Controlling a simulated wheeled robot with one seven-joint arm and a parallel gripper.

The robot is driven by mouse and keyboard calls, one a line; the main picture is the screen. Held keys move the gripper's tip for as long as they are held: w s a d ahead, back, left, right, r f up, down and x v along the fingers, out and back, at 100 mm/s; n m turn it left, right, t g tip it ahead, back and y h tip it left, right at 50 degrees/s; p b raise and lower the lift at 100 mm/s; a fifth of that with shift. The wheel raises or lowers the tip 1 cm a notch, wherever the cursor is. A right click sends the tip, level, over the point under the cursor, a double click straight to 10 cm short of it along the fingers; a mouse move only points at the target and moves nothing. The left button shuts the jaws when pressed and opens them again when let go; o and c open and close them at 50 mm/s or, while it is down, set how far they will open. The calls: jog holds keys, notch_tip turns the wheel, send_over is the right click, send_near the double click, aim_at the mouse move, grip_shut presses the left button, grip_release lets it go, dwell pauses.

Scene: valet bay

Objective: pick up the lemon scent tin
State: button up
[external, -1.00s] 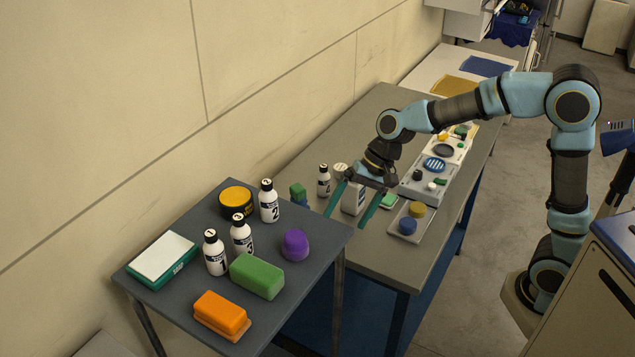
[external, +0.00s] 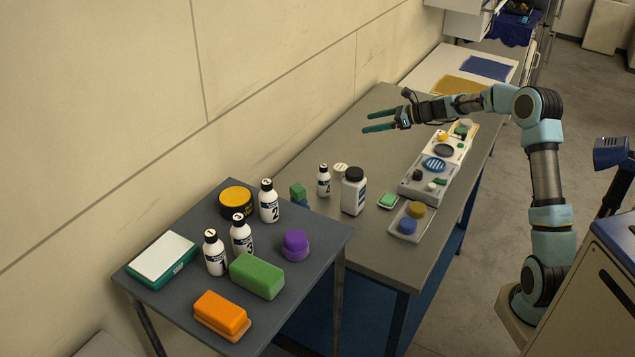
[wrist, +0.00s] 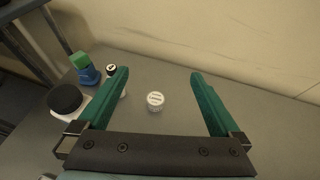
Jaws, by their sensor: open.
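A small white round tin (external: 340,168) with a printed lid stands on the long grey table, behind the large white bottle. It also shows in the wrist view (wrist: 155,101), between the two fingers in the picture and apart from both. Its print is too small to read, so I cannot confirm that it is the lemon one. My gripper (external: 366,122) is open and empty, held level above the table beyond the tin. Its green fingers (wrist: 160,73) point towards the wall in the wrist view.
A large white bottle with a black cap (external: 353,192), a small white bottle (external: 323,181) and a green-and-blue item (external: 298,194) stand close to the tin. A grey panel with small parts (external: 414,183) lies to the right. The table towards the wall is bare.

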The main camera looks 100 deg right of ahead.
send_near(342, 167)
jog(key=p+x, duration=0.1)
jog(key=x, duration=0.3)
jog(key=shift+w+f+p, duration=0.1)
jog(key=shift+f+p, duration=0.15)
jog(key=shift+p, duration=0.05)
jog(key=shift+f+p+x, duration=0.1)
jog(key=shift+p+x, duration=0.65)
jog(key=shift+x, duration=0.8)
jog(key=shift+f+p+x, duration=0.15)
jog(key=shift+p+x, duration=0.55)
jog(key=shift+x, duration=0.8)
jog(key=c, duration=1.4)
